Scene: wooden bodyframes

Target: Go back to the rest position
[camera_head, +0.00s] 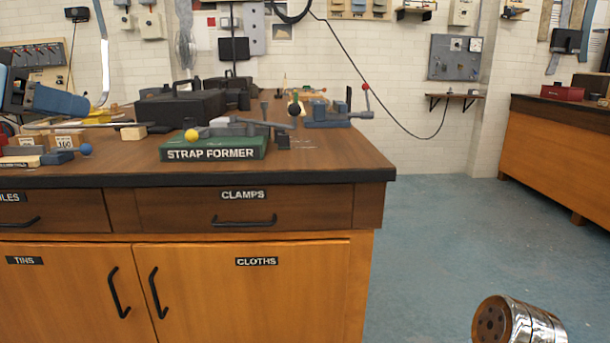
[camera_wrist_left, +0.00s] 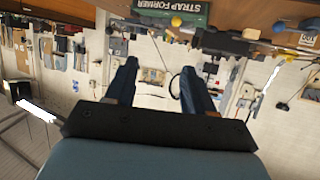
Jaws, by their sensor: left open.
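My left gripper (camera_wrist_left: 155,68) shows in the left wrist view, with its two dark blue fingers spread apart and nothing between them. It is clear of the bench and points toward the far wall. That view is upside down, so the bench edge and the green strap former (camera_wrist_left: 175,12) appear along its top. In the head view I cannot clearly make out the left gripper's fingers. My right gripper is not in view.
The wooden workbench (camera_head: 245,262) fills the left and carries the strap former (camera_head: 213,147), black cases (camera_head: 180,106) and several tools. Clear blue floor (camera_head: 455,230) lies to its right. Another wooden bench (camera_head: 555,145) stands at the far right.

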